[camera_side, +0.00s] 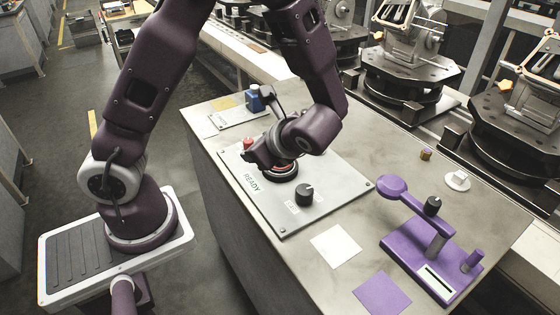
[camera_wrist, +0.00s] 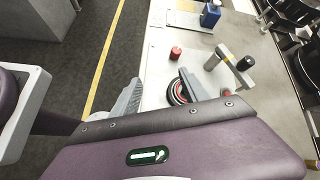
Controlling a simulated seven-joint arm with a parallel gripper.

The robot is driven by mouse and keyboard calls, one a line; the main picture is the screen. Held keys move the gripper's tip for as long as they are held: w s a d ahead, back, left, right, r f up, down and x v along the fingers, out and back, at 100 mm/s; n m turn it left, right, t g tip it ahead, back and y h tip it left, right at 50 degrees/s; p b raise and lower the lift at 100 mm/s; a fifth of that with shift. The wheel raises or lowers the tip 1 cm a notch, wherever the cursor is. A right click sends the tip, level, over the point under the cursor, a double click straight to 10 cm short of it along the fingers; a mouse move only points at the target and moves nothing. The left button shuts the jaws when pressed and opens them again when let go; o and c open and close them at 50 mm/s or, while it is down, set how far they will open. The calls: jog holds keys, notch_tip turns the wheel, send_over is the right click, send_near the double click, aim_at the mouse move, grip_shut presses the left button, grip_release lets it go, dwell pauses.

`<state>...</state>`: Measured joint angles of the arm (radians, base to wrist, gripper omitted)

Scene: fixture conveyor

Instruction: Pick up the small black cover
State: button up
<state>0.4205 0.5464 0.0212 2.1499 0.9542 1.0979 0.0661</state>
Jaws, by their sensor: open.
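A small round black piece (camera_side: 284,174) with red showing at it sits on the grey panel (camera_side: 335,203) in the side view; I cannot tell for sure that it is the cover. In the wrist view a round black piece with a red ring (camera_wrist: 175,93) lies close to the right finger, which partly hides it. In the side view my gripper (camera_side: 266,156) is low over the panel, beside and above the black piece. Contact cannot be told.
A red button (camera_wrist: 176,53) stands on the panel, with a black knob (camera_side: 304,193) near its front. A blue device (camera_side: 256,99) is behind. A purple lever fixture (camera_side: 410,252), white card (camera_side: 335,246) and purple card (camera_side: 382,293) lie to the right.

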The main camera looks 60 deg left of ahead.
jog(key=w+f+m+t+y, duration=0.1)
jog(key=w+f+m, duration=0.1)
jog(key=f, duration=0.1)
jog(key=w+f+m+t, duration=0.1)
jog(key=w+f+m, duration=0.1)
jog(key=f+m, duration=0.1)
jog(key=w+f+m+t+y, duration=0.1)
jog(key=w+f+m+t, duration=0.1)
jog(key=f+m, duration=0.1)
jog(key=shift+d+y, duration=0.3)
jog(key=shift+d, duration=0.1)
jog(key=x, duration=0.4)
jog(key=r+x, duration=0.1)
jog(key=x, duration=0.2)
jog(key=shift+w+a+r, duration=0.1)
jog(key=shift+w, duration=0.2)
grip_shut()
